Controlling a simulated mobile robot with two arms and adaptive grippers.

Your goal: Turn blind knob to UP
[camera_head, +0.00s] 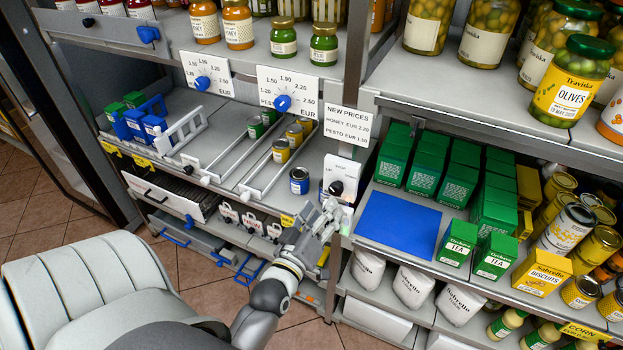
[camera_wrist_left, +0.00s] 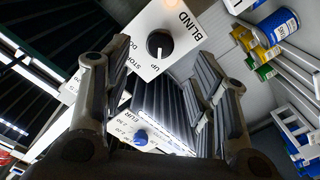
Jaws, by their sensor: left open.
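The blind knob (camera_head: 336,187) is a small black knob on a white panel (camera_head: 342,168) fixed to the shelf post. In the left wrist view the knob (camera_wrist_left: 159,44) sits on its panel (camera_wrist_left: 182,28) marked BLIND, UP, STOP and a partly cut-off third word. A short white mark on the knob points towards the UP label. My left gripper (camera_head: 338,213) is just below and in front of the panel. In the left wrist view its fingers (camera_wrist_left: 163,75) are spread wide, with the knob beyond the gap and apart from both. My right gripper is out of view.
Price dials with blue knobs (camera_head: 282,103) (camera_head: 203,83) hang on the shelf edge to the left. A blue can (camera_head: 299,181) stands close left of the panel. A blue mat (camera_head: 398,224) and green tea boxes (camera_head: 460,243) lie to the right. Jars line the upper shelves.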

